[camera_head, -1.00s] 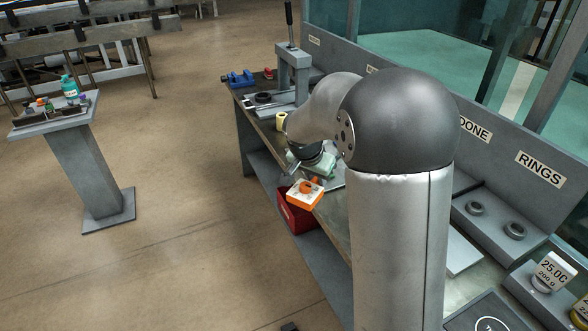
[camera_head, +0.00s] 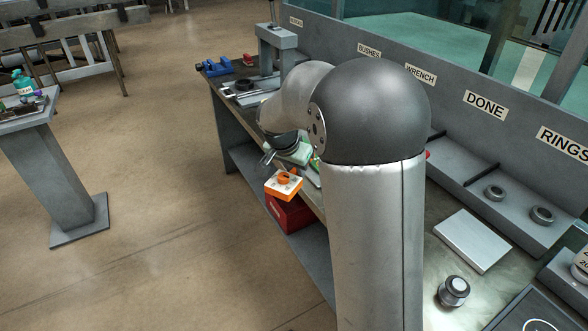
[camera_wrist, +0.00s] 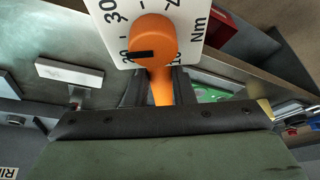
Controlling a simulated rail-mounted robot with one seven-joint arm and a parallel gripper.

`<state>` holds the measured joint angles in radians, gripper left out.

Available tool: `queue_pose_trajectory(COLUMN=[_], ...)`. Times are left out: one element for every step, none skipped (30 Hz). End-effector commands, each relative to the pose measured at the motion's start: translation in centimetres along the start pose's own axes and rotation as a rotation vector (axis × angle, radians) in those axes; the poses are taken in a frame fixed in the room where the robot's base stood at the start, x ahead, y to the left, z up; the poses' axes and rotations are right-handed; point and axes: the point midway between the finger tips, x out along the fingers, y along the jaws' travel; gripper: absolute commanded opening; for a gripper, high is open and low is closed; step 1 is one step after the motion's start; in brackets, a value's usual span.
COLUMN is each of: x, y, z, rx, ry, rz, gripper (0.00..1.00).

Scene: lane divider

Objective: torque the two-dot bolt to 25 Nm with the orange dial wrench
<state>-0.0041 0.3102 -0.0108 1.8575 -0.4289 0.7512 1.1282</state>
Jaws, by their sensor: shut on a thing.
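The orange dial wrench has a white, orange-edged dial plate (camera_head: 284,184) with an orange knob. It also shows in the wrist view (camera_wrist: 152,42), where the knob's black mark points left toward a partly covered number that looks like 20, below the 30. My gripper (camera_wrist: 160,88) is shut on the wrench's orange stem, just below the knob. In the head view my gripper (camera_head: 270,157) is partly hidden by my own arm, and the wrench is near the bench's front edge. I cannot make out the two-dot bolt in either view.
A red bin (camera_head: 290,214) sits below the bench edge. A blue clamp-like tool (camera_head: 238,73) and a grey press (camera_head: 277,45) stand at the bench's far end. A flat grey plate (camera_head: 472,240), a round knob (camera_head: 453,291) and two rings (camera_head: 494,193) are at right.

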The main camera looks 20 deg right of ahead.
Motion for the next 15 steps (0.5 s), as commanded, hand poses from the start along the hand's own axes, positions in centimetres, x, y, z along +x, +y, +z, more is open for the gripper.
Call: queue_pose_trajectory(x=[-0.1, -0.1, 0.0, 0.0, 0.0, 0.0, 0.0, 0.1, 0.1, 0.3, 0.6, 0.9, 1.1, 1.4, 1.8], y=[0.0, 0.0, 0.0, 0.0, 0.0, 0.0, 0.0, 0.0, 0.0, 0.0, 0.0, 0.0, 0.0, 0.0, 0.0], z=[0.0, 0.0, 0.0, 0.0, 0.0, 0.0, 0.0, 0.1, 0.1, 0.2, 0.3, 0.4, 0.5, 0.6, 0.8], rx=[0.000, 0.000, 0.000, 0.000, 0.000, 0.000, 0.000, 0.000, 0.000, 0.000, 0.000, 0.000, 0.000, 0.000, 0.000], ry=[0.001, 0.001, 0.001, 0.001, 0.001, 0.001, 0.001, 0.001, 0.002, 0.001, 0.001, 0.001, 0.001, 0.001, 0.001], rz=[-0.001, -0.001, -0.001, -0.001, -0.001, -0.001, -0.001, -0.001, -0.001, 0.000, 0.000, 0.000, 0.000, 0.000, 0.000], gripper=[0.00, 0.00, 0.00, 0.00, 0.00, 0.00, 0.00, 0.00, 0.00, 0.00, 0.00, 0.00, 0.00, 0.00, 0.00])
